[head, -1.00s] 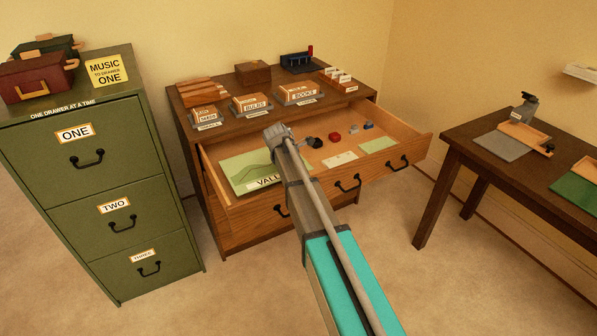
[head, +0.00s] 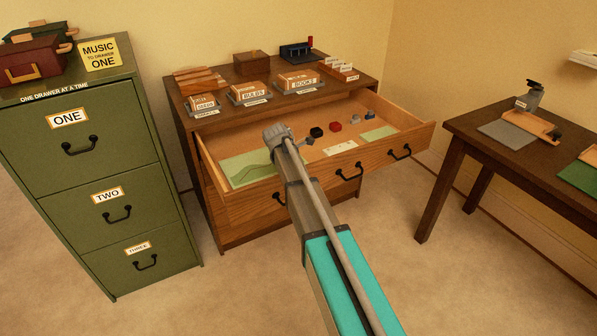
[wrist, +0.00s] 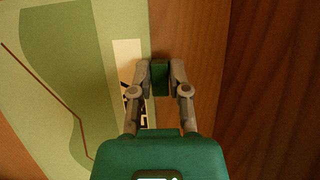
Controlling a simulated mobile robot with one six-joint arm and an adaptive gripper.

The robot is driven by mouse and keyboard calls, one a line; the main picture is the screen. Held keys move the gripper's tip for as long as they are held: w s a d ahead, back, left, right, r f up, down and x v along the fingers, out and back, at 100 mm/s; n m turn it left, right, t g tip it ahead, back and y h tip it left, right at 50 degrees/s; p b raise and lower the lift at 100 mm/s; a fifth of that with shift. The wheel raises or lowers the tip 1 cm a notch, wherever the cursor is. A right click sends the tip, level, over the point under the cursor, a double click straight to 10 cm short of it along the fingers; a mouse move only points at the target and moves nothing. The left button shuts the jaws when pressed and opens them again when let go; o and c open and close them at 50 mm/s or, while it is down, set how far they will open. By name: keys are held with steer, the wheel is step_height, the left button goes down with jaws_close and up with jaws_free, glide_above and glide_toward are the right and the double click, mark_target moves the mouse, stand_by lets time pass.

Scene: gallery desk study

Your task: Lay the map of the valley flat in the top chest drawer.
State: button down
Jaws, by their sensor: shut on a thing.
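The map of the valley (head: 243,168), a pale green sheet with darker green shapes, lies in the left part of the open top chest drawer (head: 377,163). It looks flat; the drawer front hides its near edge and label in the head view. In the wrist view, the map (wrist: 75,45) fills the left side, with a dark line across it and part of a white label. My gripper (wrist: 160,78) is shut on a small green block at the map's label edge, seemingly its grip. My arm hides the fingertips in the head view.
The drawer also holds a black piece (head: 316,132), a red piece (head: 335,127), a white card (head: 341,148) and a green card (head: 379,133). Labelled trays stand on the chest top (head: 225,123). A green cabinet (head: 90,180) stands left, a dark desk (head: 470,140) right.

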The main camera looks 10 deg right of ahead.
steer(key=shift+f, duration=0.4)
stand_by(0.3)
steer(key=c, duration=0.5)
jaws_free()
steer(key=shift+c, duration=0.2)
steer(key=shift+s+r, duration=0.1)
